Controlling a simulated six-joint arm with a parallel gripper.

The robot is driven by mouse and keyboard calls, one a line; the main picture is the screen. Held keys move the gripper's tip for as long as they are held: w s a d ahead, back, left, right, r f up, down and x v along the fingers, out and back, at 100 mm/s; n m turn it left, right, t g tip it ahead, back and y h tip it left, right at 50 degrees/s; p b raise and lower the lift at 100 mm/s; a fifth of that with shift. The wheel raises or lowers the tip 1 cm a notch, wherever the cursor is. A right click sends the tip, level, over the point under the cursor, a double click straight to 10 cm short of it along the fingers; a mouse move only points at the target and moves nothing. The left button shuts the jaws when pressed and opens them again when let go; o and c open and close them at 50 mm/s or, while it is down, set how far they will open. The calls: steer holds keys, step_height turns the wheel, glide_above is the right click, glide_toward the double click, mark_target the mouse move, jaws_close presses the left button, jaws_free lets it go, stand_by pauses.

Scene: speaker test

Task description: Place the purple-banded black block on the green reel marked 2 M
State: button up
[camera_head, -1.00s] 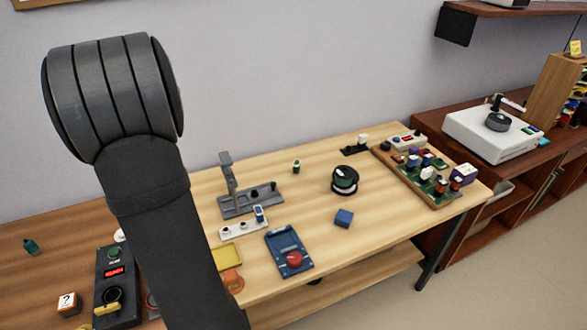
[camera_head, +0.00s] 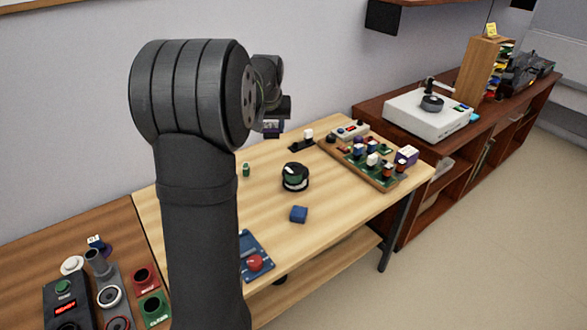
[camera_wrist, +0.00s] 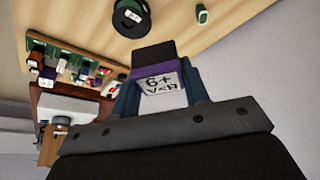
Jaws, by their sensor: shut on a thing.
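My gripper (camera_wrist: 159,80) is shut on a black block (camera_wrist: 153,55) with a purple band and a white label, as the wrist view shows. In the head view my gripper (camera_head: 273,123) is held in the air above the back of the light wood table. A dark reel with a green band (camera_head: 296,178) sits on that table, lower and to the right of my gripper in the picture. The reel also shows at the top of the wrist view (camera_wrist: 130,20), apart from the block. Its white mark is too small to read.
A blue block (camera_head: 299,214) lies in front of the reel, and a small green item (camera_head: 246,169) stands to its left. A board of several coloured parts (camera_head: 381,180) is at the right. My arm hides the table's left part.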

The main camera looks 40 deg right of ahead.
steer(key=s+d+m, duration=0.2)
steer(key=s+d, duration=0.9)
steer(key=d, duration=0.1)
glide_above(294, 165)
steer(key=s+a, duration=0.1)
steer(key=shift+h, duration=0.3)
step_height(294, 165, down, 12)
steer(key=shift+s+r, duration=0.1)
steer(key=shift+s, duration=0.05)
steer(key=shift+f, duration=2.1)
steer(key=shift+f, duration=0.15)
steer(key=o, duration=1)
